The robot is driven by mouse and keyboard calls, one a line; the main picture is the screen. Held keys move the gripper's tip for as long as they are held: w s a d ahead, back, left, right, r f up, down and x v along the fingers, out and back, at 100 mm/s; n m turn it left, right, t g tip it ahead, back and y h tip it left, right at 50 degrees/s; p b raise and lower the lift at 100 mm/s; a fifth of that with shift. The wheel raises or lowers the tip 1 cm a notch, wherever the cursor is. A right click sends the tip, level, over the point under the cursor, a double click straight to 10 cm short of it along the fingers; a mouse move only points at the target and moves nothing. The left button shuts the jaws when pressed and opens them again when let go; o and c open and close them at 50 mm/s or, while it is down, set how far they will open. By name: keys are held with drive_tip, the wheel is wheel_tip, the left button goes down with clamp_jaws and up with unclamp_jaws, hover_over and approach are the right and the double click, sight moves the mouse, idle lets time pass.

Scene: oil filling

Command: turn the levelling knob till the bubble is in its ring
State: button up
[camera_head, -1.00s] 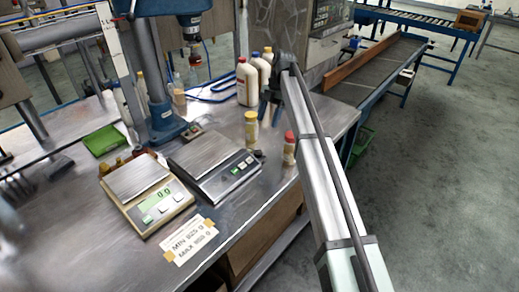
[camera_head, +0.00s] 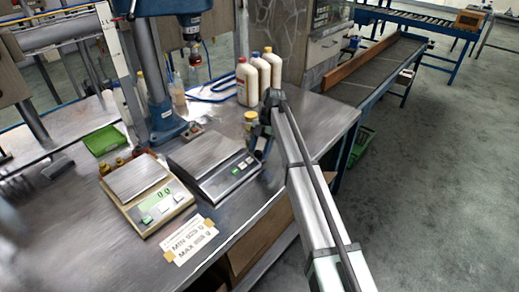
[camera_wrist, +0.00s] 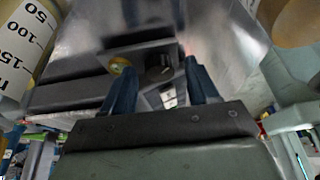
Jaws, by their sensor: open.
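The dark balance (camera_head: 208,165) with a steel pan stands on the steel bench, right of a beige scale. In the wrist view, a small round yellow-green bubble level (camera_wrist: 118,65) sits on its dark housing; the bubble's place in its ring is too small to tell. A dark knob-like part (camera_wrist: 164,72) is beside it, between my fingers. My gripper (camera_wrist: 160,68) is open, its two blue fingers apart, with no contact visible. In the head view, my gripper (camera_head: 259,148) is at the balance's right corner and hides that corner.
A yellow-capped bottle (camera_head: 251,120) stands close behind my gripper. Several white bottles (camera_head: 247,82) stand farther back. The beige scale (camera_head: 150,195) and a MIN/MAX label (camera_head: 190,241) are to the left. A bottle with volume marks (camera_wrist: 30,40) is close in the wrist view.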

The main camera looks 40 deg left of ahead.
drive_tip(key=shift+c, duration=0.2)
drive_tip(key=c, duration=1)
drive_tip(key=shift+d+m+y, duration=0.1)
drive_tip(key=shift+m+y, duration=0.5)
drive_tip(key=shift+m, duration=0.9)
drive_tip(key=o, duration=1)
drive_tip(key=shift+o, duration=0.2)
drive_tip(key=v, duration=1.3)
drive_tip(key=shift+r, duration=0.4)
